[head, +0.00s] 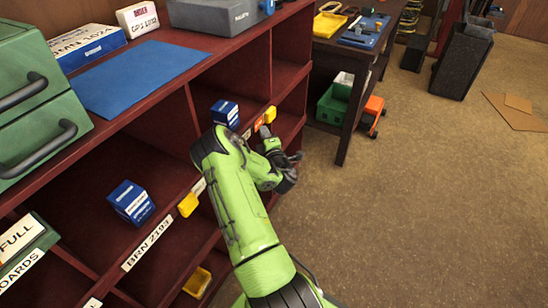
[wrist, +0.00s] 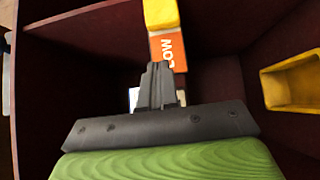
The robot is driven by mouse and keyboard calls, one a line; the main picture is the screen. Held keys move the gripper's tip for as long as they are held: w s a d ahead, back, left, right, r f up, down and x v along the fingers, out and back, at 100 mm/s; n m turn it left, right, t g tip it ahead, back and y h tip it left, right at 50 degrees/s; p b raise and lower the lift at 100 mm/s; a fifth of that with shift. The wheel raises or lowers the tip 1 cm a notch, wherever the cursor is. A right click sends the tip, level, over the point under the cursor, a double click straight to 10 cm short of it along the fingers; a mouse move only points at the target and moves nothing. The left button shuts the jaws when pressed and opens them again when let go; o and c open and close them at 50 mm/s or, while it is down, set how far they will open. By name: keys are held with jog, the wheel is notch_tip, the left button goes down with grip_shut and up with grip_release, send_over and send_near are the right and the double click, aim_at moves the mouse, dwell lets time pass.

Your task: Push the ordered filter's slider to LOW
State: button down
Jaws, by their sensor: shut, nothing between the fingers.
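My gripper (head: 264,132) reaches to the front edge of the shelf in the head view. In the wrist view its fingers (wrist: 160,72) are shut, with nothing between them. Their tips are just below an orange label reading LOW (wrist: 169,50). A yellow slider (wrist: 161,14) sits at the far end of that label. In the head view the slider (head: 271,114) is right of the orange label (head: 258,125). I cannot tell whether the fingers touch the label or rail. A blue filter box (head: 225,113) stands in the cubby behind. A white label is partly hidden behind the fingers.
Another blue box (head: 131,202) stands in the nearer cubby, above a BRN 2193 label (head: 147,244) and another yellow slider (head: 188,204). A yellow bin (wrist: 293,82) is at the right in the wrist view.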

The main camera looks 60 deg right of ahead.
jog(key=v, duration=0.7)
jog(key=shift+s+f, duration=0.2)
jog(key=shift+s, duration=0.15)
jog(key=shift+r, duration=0.1)
